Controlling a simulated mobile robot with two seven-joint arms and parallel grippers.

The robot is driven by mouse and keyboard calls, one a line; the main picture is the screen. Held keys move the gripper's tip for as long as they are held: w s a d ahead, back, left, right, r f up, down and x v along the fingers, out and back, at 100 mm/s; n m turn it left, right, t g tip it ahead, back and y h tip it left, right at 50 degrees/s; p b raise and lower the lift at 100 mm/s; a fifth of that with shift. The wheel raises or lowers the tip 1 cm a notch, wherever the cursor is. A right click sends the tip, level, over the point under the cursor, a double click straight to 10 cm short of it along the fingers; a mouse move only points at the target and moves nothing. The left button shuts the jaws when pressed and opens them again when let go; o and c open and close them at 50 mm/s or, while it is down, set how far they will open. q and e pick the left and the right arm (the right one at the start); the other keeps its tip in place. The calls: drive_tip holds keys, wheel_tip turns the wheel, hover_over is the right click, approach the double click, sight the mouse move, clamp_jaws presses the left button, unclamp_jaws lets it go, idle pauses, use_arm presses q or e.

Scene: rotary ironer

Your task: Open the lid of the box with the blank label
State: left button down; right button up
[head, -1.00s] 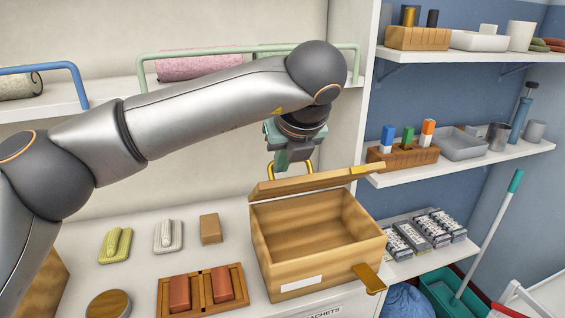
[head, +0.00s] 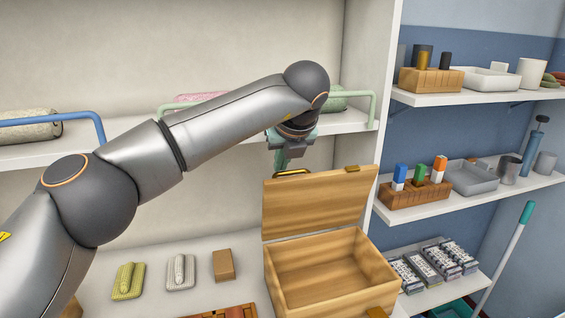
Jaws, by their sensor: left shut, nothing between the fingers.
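The wooden box (head: 335,262) stands on the white counter at lower middle right. Its lid (head: 318,203) is raised and stands nearly upright along the back edge, so the empty inside shows. A gold handle-like loop (head: 292,172) shows just above the lid's top edge; the rest is hidden behind the lid. My left gripper (head: 284,162) is shut and empty, above and behind the lid's upper left edge. I cannot tell whether it touches the lid or loop. The box's front label is out of the picture. My right gripper is not in view.
A yellow-green brush (head: 128,281), a white brush (head: 180,272) and a brown block (head: 223,265) lie left of the box. Wall shelves with a wooden holder (head: 415,190) and grey trays stand to the right. A railed shelf (head: 50,146) runs behind my arm.

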use_arm(q)
drive_tip(key=shift+w+f, duration=0.1)
drive_tip(key=shift+f, duration=0.3)
drive_tip(key=shift+d+r, duration=0.1)
